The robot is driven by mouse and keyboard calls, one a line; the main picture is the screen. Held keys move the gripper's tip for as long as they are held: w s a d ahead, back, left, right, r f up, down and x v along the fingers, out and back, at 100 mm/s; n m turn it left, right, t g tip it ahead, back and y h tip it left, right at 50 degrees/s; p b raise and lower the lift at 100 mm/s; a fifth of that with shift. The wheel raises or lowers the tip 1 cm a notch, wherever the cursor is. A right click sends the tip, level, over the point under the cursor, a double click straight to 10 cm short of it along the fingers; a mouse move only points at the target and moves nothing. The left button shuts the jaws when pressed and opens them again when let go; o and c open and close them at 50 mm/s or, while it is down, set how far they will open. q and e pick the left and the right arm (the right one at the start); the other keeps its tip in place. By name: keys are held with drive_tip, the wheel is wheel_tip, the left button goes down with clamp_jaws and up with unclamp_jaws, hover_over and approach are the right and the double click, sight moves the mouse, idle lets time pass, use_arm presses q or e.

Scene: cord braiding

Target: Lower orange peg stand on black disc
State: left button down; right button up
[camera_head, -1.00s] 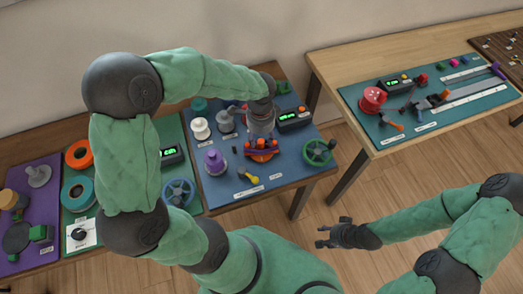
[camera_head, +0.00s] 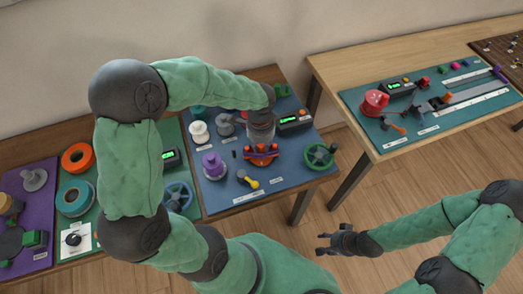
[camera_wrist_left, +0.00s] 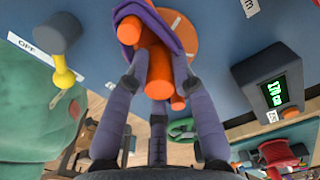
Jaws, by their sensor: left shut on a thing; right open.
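The orange peg stand (camera_head: 262,158) is at the middle of the blue mat in the head view, with purple cord across its upper part. In the left wrist view its orange pegs (camera_wrist_left: 158,72) lie between my fingers, with the cord (camera_wrist_left: 127,12) draped over them. My left gripper (camera_head: 261,143) is shut on the stand from above. I cannot tell whether its base touches anything. My right gripper (camera_head: 325,242) is open and empty, in front of the tables.
A second table (camera_head: 370,140) stands to the right, across a gap.

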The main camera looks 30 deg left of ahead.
use_arm(q)
drive_tip(key=shift+r+p, duration=3.05)
drive_tip(key=shift+r, duration=0.5)
drive_tip(key=shift+d+f, duration=0.1)
